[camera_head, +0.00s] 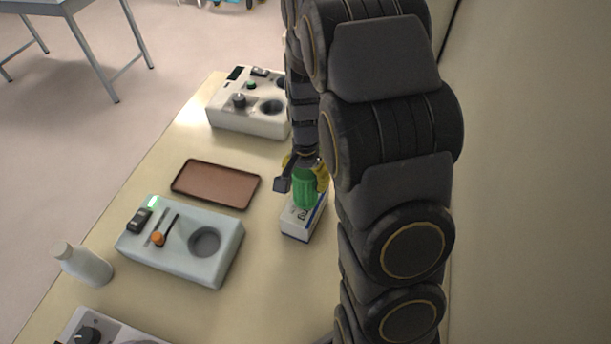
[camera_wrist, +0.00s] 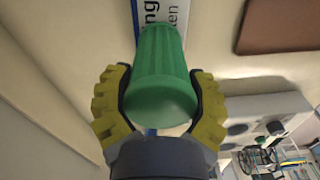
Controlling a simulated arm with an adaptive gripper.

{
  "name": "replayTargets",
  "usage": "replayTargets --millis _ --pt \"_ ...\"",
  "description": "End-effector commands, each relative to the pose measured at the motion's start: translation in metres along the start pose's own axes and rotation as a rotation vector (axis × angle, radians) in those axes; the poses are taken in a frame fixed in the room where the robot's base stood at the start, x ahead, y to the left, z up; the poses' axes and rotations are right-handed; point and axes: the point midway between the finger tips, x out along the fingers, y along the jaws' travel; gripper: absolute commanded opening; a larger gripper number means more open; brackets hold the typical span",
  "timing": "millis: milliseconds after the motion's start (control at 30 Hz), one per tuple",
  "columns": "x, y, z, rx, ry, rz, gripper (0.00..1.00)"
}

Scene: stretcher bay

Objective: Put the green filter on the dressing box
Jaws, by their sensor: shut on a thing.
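The green filter (camera_head: 304,188) is a ribbed green cylinder. My gripper (camera_wrist: 160,100) is shut on it, with yellow padded fingers on both sides of it in the wrist view (camera_wrist: 158,70). The dressing box (camera_head: 299,226) is a small white and blue carton on the table. It also shows behind the filter in the wrist view (camera_wrist: 174,14). In the head view the filter appears upright over the far part of the box. I cannot tell whether its base touches the box. My arm hides part of the gripper in the head view.
A brown tray (camera_head: 216,184) lies left of the box. A pale blue device (camera_head: 182,262) with a round well stands nearer, and a white device (camera_head: 228,118) stands farther back. A white bottle (camera_head: 83,264) is at the table's left edge. Another device (camera_head: 108,330) is at the bottom.

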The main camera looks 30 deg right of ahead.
Motion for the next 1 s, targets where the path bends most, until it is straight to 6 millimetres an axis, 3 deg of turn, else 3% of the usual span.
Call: replayTargets --millis 167,200,233,267,667,767,1000 --pt "0.004 0.000 0.000 0.000 -0.001 0.001 0.29" --pt "0.003 0.000 0.000 0.000 -0.001 0.000 0.79" --pt "0.003 0.000 0.000 0.000 -0.001 0.000 0.92" --pt "0.003 0.000 0.000 0.000 -0.001 0.000 0.97" --pt "-0.003 0.000 0.000 0.000 0.001 -0.001 0.97" --pt "-0.017 0.000 -0.001 0.001 0.001 -0.001 0.97" --pt "-0.069 -0.001 -0.001 0.001 0.004 -0.004 0.97"
